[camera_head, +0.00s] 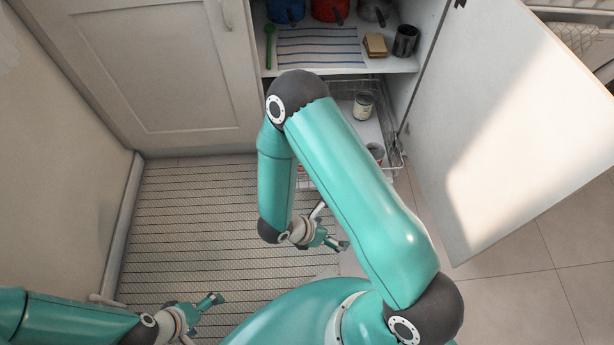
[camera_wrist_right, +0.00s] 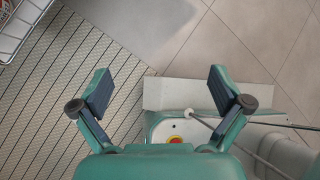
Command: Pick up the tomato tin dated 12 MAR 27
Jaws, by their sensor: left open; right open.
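A tin with a pale label (camera_head: 363,105) stands in the wire pull-out basket in the open cupboard, in the head view. A second tin (camera_head: 375,151) with some red on it stands nearer, partly hidden by my right arm. No date can be read on either, and my arm may hide more tins. My right gripper (camera_head: 335,243) is open and empty, over the floor in front of the basket. Its open fingers also show in the right wrist view (camera_wrist_right: 161,92). My left gripper (camera_head: 207,306) is open and empty over the mat at lower left.
The wire basket (camera_head: 398,158) extends out low; its corner shows in the right wrist view (camera_wrist_right: 25,35). The open cupboard door (camera_head: 510,120) stands to the right. The shelf above holds pots, a striped cloth (camera_head: 318,47), sponges (camera_head: 375,45) and a dark cup (camera_head: 405,41). A ribbed mat (camera_head: 190,210) covers the floor.

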